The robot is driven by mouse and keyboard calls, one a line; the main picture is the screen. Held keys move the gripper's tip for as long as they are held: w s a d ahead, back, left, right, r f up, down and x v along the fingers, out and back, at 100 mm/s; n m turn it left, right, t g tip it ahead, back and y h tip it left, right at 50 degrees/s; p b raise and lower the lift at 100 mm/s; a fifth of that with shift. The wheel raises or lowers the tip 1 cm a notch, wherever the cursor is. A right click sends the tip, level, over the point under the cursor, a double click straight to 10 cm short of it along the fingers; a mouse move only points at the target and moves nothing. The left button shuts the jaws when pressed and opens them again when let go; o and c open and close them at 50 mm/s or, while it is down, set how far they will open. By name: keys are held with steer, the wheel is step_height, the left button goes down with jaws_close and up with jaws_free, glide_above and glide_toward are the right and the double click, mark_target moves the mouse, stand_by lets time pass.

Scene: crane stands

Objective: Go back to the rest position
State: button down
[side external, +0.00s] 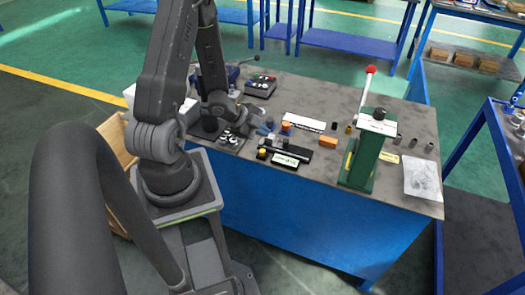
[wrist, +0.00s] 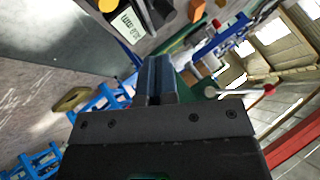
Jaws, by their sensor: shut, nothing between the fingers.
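My gripper (side external: 266,127) hangs low over the left part of the grey workbench (side external: 395,88) in the side view, close to small parts. In the wrist view its two blue-grey fingers (wrist: 155,76) are together with nothing between them. A black fixture (side external: 292,146) with a white label lies on the bench just in front of the gripper. The label also shows in the wrist view (wrist: 128,27). Whether the fingertips touch anything is not clear.
A green press (side external: 360,165) with a red-knobbed lever (side external: 370,70) stands upright to the right. Small cylinders and a paper sheet (side external: 422,178) are at the right end.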

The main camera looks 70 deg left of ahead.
stand_by(0.3)
steer(key=w+d+r+n+g+y, duration=0.1)
steer(key=w+d+r+n+y, duration=0.15)
steer(key=r, duration=0.55)
steer(key=w+d+r+n+g+y, duration=0.1)
steer(key=w+r+n+y, duration=0.15)
steer(key=r, duration=0.55)
steer(key=s+d+r+n+h, duration=0.1)
steer(key=s+d+r+n, duration=0.2)
steer(key=s+d+r, duration=0.3)
steer(key=s+d+r+n+g+h, duration=0.1)
steer(key=s+d+r, duration=0.5)
steer(key=d, duration=0.6)
steer(key=shift+s+n+h, duration=0.55)
steer(key=shift+n+h, duration=0.25)
steer(key=shift+n, duration=0.1)
